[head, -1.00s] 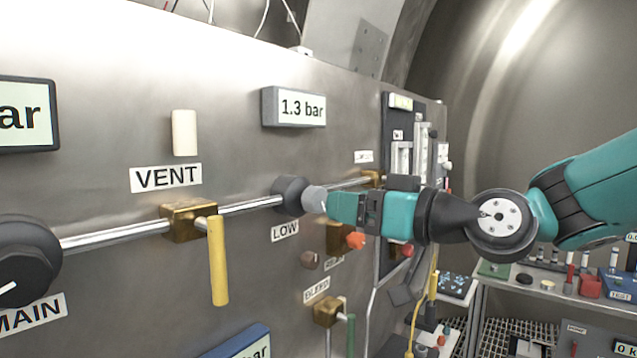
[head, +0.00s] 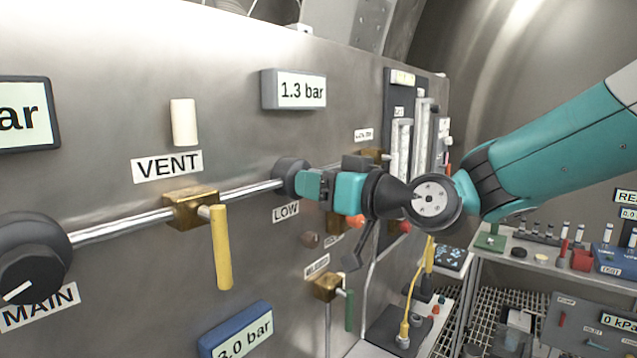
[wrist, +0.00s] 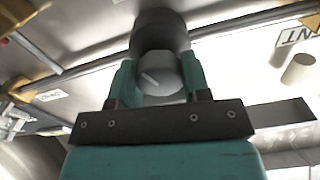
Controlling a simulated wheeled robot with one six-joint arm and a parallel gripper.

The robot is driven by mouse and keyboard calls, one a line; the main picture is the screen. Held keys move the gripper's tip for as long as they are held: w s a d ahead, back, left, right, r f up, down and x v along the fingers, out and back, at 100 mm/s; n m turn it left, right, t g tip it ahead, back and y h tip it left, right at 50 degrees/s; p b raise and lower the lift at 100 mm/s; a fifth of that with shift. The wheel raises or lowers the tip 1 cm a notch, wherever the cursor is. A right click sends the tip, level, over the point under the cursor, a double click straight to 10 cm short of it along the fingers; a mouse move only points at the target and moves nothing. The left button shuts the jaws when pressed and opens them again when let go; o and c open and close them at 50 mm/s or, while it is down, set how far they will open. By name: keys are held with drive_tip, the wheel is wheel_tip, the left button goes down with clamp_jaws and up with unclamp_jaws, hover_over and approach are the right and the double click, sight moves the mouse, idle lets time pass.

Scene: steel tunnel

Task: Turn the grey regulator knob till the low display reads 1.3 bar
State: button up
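The low display (head: 301,89) reads 1.3 bar, above the LOW label (head: 285,212). The grey regulator knob (wrist: 161,78) shows in the wrist view with a pale pointer line slanting on its face. It sits in front of a dark round body (head: 290,176) on the panel. My gripper (head: 309,185) reaches the knob from the right. In the wrist view its teal fingers (wrist: 160,82) lie against both sides of the knob, with no clear gap. In the head view the fingers hide the grey knob.
A yellow lever (head: 220,248) on a brass valve stands to the left, under the VENT label (head: 167,167). The MAIN knob (head: 30,262) is at far left. A blue-framed display (head: 236,332) is below. Small red and dark knobs sit just under my gripper.

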drive_tip(key=shift+m+b, duration=0.3)
drive_tip(key=shift+m, duration=0.4)
drive_tip(key=o, duration=0.9)
drive_tip(key=shift+d, duration=0.1)
drive_tip(key=shift+b+v, duration=3.85)
drive_tip(key=shift+v, duration=4.8)
